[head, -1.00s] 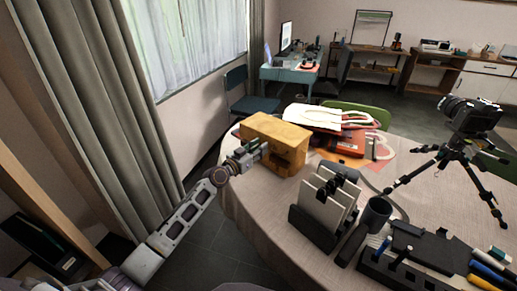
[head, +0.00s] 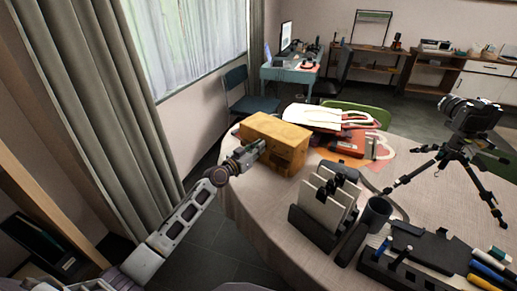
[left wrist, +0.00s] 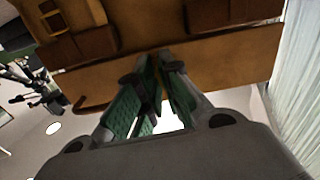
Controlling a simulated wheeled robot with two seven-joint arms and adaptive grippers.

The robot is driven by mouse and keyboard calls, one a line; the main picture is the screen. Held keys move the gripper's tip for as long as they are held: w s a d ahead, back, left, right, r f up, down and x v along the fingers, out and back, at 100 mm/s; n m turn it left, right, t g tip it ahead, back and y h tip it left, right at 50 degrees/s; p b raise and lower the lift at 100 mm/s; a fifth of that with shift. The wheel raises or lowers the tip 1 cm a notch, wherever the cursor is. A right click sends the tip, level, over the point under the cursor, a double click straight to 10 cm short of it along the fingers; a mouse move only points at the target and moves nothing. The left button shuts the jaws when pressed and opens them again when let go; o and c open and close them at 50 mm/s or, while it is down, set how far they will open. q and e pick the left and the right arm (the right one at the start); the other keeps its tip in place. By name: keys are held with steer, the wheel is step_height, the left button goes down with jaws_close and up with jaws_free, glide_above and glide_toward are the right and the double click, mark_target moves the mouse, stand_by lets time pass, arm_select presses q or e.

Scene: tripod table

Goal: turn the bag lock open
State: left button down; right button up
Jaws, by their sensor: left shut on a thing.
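The bag (head: 272,135) is a yellow-brown, boxy case on the near left part of the table. In the left wrist view its brown side (left wrist: 225,55) fills the top, with darker straps or flaps. My left gripper (head: 261,146) is at the bag's left side. In the left wrist view its green-padded fingers (left wrist: 158,62) close together at the tips against the bag. They are shut on a small part at the bag's side, which I take to be the bag lock; the fingers hide it. My right gripper is not in view.
A black holder with white cards (head: 325,207), a dark mug (head: 376,213) and a pen tray stand nearer me on the table (head: 262,215). A red and white bag (head: 315,118) lies just behind. A camera on a tripod (head: 470,116) stands at right.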

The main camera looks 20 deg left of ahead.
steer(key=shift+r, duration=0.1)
arm_select(q)
steer(key=shift+a+f+n+p, duration=0.1)
steer(key=shift+n+p, duration=0.5)
steer(key=shift+n, duration=3.75)
steer(key=shift+a+f+n+p, duration=0.1)
steer(key=shift+n+p, duration=0.5)
steer(key=shift+n, duration=3.75)
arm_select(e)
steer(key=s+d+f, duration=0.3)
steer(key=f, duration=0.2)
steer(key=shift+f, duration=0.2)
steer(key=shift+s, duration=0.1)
arm_select(q)
steer(key=c, duration=1.6)
jaws_free()
